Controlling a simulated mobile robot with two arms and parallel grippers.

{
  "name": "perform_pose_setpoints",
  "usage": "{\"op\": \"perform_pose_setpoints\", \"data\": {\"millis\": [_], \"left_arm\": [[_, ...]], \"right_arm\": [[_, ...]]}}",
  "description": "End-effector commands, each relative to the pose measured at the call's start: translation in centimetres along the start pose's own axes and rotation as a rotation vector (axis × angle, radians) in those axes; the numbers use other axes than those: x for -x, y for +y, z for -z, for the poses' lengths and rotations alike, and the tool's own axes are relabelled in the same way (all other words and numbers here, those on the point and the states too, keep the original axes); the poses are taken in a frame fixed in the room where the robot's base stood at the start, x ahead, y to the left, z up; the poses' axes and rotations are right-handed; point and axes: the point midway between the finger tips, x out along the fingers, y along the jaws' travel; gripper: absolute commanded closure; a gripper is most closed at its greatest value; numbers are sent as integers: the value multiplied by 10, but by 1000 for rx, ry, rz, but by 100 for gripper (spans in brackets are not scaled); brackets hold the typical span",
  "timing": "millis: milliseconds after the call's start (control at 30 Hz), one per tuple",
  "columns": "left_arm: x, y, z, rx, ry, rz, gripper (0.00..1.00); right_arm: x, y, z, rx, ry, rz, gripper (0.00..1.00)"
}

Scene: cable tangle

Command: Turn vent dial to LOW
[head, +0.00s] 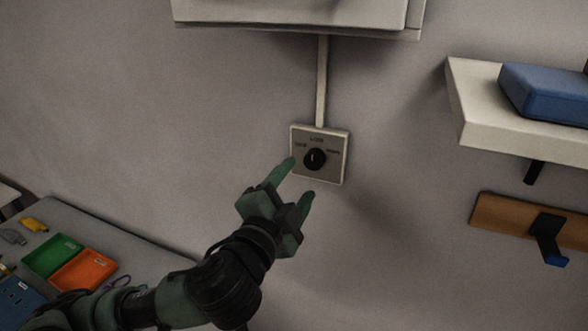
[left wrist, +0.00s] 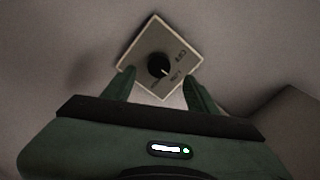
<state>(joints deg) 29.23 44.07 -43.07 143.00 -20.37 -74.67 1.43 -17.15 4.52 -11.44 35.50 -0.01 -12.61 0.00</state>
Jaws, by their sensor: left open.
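The vent dial is a round black knob (head: 315,159) on a square beige wall plate (head: 335,174). A pale pointer line on the knob points roughly up. Small labels stand left, above and right of the knob, too small to read surely. My left gripper (head: 299,178) is open and empty, just below and left of the knob, with its fingers toward the plate. In the left wrist view the knob (left wrist: 158,65) lies beyond and between the open fingertips (left wrist: 158,82), apparently not touched. The plate (left wrist: 140,48) looks rotated there. My right gripper is not in view.
A conduit (head: 322,85) runs from the plate up to a pale vent box (head: 300,22). At right are a shelf (head: 470,125) with a blue case (head: 545,92) and a hook board (head: 490,215). A table with green (head: 52,256) and orange (head: 84,271) trays stands lower left.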

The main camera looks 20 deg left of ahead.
Motion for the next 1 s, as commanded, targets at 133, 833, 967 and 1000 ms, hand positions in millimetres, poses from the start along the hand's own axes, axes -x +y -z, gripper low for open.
{"op": "perform_pose_setpoints", "data": {"millis": [133,833,967,1000], "left_arm": [[7,-3,3,-3,2,-6,42],[12,1,2,-5,7,-7,42],[0,20,-13,-1,-21,-30,42],[-8,33,-23,1,-39,-47,42]], "right_arm": [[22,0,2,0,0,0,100],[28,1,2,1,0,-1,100],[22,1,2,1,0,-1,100],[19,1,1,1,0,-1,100]]}}
